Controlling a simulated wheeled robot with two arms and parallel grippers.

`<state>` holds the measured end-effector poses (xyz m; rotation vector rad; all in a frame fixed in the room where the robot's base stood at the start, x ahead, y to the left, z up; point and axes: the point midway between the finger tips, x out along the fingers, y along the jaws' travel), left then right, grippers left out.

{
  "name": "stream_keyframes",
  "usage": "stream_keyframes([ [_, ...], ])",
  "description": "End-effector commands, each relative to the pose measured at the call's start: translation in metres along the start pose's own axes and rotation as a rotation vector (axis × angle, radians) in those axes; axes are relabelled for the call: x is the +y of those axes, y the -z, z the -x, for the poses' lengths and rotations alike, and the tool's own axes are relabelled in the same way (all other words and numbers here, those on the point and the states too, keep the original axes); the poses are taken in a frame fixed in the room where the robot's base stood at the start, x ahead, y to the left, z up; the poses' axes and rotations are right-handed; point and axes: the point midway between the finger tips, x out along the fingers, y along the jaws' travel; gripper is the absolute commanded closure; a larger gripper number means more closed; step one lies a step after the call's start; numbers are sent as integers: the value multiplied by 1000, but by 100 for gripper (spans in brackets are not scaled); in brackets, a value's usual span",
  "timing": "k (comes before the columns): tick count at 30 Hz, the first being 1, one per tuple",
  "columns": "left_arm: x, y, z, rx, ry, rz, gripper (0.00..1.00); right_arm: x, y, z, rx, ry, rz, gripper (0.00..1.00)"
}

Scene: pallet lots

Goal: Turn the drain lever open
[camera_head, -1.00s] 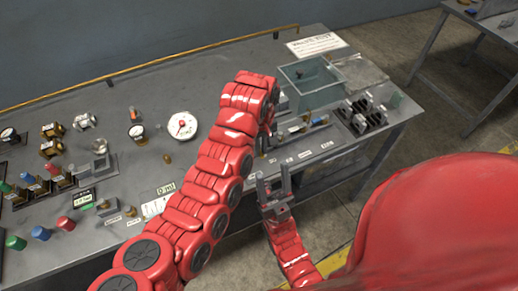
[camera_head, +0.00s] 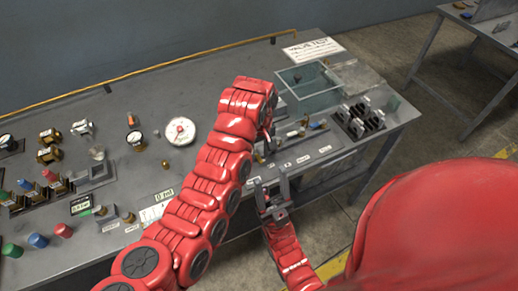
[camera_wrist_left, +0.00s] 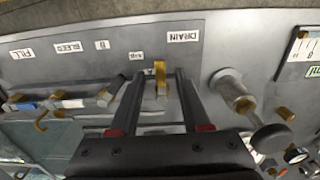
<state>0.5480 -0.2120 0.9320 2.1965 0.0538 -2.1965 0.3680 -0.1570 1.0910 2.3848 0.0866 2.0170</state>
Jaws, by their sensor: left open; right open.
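In the left wrist view a brass drain lever (camera_wrist_left: 160,82) stands just below the white DRAIN label (camera_wrist_left: 183,36). My left gripper (camera_wrist_left: 158,76) is open, with one finger on each side of the lever. I cannot tell whether either finger touches it. In the head view my left arm hides most of that gripper and the lever. My right gripper (camera_head: 271,188) is open and empty, in front of the bench's front edge.
A silver knob fitting (camera_wrist_left: 240,98) stands close to my left gripper's right finger. A clear-walled tank (camera_head: 308,88) and a dark block rack (camera_head: 358,120) stand at the bench's right.

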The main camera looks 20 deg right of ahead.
Motion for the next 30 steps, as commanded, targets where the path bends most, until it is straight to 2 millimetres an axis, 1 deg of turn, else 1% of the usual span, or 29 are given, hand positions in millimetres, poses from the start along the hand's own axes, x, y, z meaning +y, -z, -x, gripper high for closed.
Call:
stream_keyframes([
  [5, 0, 2, 15, 0, -2, 3, 53, 0, 1, -4, 0, 0, 0, 45],
  [8, -1, 2, 32, 2, -1, 2, 53, 0, 2, -9, 0, 0, 0, 45],
  [12, -2, 2, 62, 4, 2, 2, 53, 0, 1, -8, 0, 0, 0, 45],
  [21, -1, 2, 118, 8, 1, 2, 53, 0, 0, -2, 0, 0, 0, 45],
  [27, 0, 1, 149, 4, 0, 1, 53, 0, 0, 3, 0, 0, 0, 45],
  [30, 0, 1, 160, 3, 3, 1, 53, 0, -1, 4, 0, 0, 0, 45],
])
